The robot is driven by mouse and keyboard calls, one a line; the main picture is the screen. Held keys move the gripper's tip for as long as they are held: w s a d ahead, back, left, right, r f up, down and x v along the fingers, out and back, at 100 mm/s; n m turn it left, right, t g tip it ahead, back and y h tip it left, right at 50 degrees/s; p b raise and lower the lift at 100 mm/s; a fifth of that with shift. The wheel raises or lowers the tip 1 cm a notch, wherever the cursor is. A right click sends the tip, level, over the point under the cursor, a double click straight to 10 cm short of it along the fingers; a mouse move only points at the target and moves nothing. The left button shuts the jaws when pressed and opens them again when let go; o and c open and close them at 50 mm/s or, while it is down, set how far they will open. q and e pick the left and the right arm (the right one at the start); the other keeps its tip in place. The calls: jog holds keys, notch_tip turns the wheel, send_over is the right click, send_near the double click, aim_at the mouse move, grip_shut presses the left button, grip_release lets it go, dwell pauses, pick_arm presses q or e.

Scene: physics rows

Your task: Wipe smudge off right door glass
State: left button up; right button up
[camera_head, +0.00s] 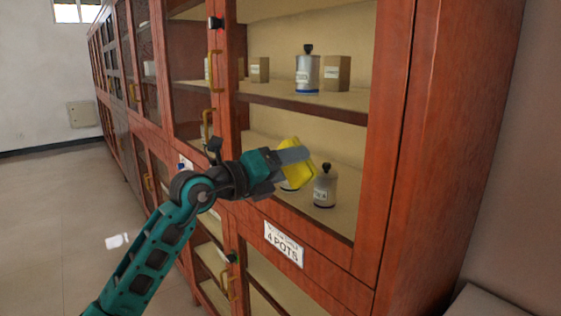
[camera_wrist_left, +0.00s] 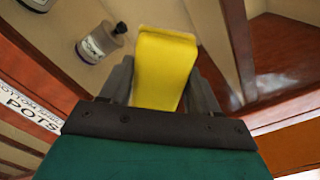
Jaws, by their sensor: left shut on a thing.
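My left gripper (camera_head: 288,163) is shut on a yellow sponge or cloth (camera_head: 297,172). It is in front of the lower part of the right door glass (camera_head: 300,125) of a red-brown wooden cabinet. In the left wrist view the yellow sponge (camera_wrist_left: 165,62) sits between the two grey fingers of the gripper (camera_wrist_left: 160,85). I cannot tell whether the sponge touches the glass. I cannot make out a smudge on the glass in either view. My right gripper is not in view.
Behind the glass, a white jar (camera_head: 307,72) and a brown box (camera_head: 335,73) stand on the upper shelf, and a small jar (camera_head: 325,187) stands lower. A "POTS" label (camera_head: 283,243) is below. Brass handles (camera_head: 217,70) stick out at the left.

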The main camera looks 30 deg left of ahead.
pick_arm(q)
jog(key=shift+s+d, duration=0.25)
jog(key=shift+d, duration=0.45)
jog(key=w+a+b, duration=0.2)
jog(key=w+a, duration=0.1)
jog(key=a, duration=0.4)
jog(key=shift+a, duration=0.4)
jog(key=shift+w+r, duration=0.1)
jog(key=shift+b+v, duration=0.55)
jog(key=shift+v, duration=2.35)
